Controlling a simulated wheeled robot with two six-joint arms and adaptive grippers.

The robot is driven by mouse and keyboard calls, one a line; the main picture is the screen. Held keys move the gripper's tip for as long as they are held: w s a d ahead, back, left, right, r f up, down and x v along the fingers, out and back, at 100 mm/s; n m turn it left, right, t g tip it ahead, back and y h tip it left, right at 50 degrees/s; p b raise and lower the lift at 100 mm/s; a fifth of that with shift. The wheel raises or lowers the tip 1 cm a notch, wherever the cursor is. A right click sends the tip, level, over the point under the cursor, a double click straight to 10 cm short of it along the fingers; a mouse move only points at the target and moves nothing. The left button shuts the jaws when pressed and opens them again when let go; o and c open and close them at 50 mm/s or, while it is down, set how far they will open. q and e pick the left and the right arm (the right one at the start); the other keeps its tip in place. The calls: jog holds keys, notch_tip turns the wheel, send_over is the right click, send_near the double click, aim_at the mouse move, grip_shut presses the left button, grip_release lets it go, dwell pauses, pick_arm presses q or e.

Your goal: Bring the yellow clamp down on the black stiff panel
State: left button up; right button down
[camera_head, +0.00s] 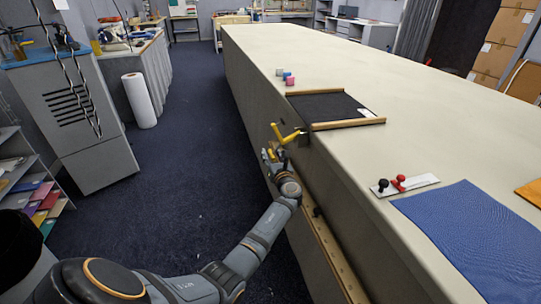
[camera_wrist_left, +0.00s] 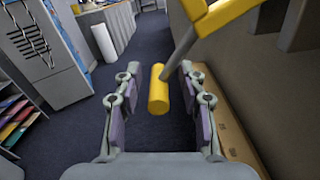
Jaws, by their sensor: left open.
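The yellow clamp (camera_head: 291,136) is at the table's left edge, by the near corner of the black stiff panel (camera_head: 328,106). The panel lies flat on the table between wooden strips. In the left wrist view the clamp shows as a yellow cylindrical grip (camera_wrist_left: 158,92) on a grey rod, with a yellow arm (camera_wrist_left: 218,14) above. My left gripper (camera_head: 271,153) is beside the table edge, just below the clamp. In the wrist view its fingers (camera_wrist_left: 157,78) are open on either side of the grip, with gaps visible. The right gripper is not in view.
Small pink and blue blocks (camera_head: 288,79) sit beyond the panel. A white plate with red and black knobs (camera_head: 410,185) and a blue cloth (camera_head: 475,225) lie nearer on the table (camera_head: 400,85). A wooden rail (camera_head: 330,250) runs along the table's side. The aisle floor is clear.

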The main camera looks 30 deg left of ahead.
pick_arm(q)
jog(key=shift+w+a, duration=0.5)
jog(key=shift+a, duration=0.05)
grip_shut()
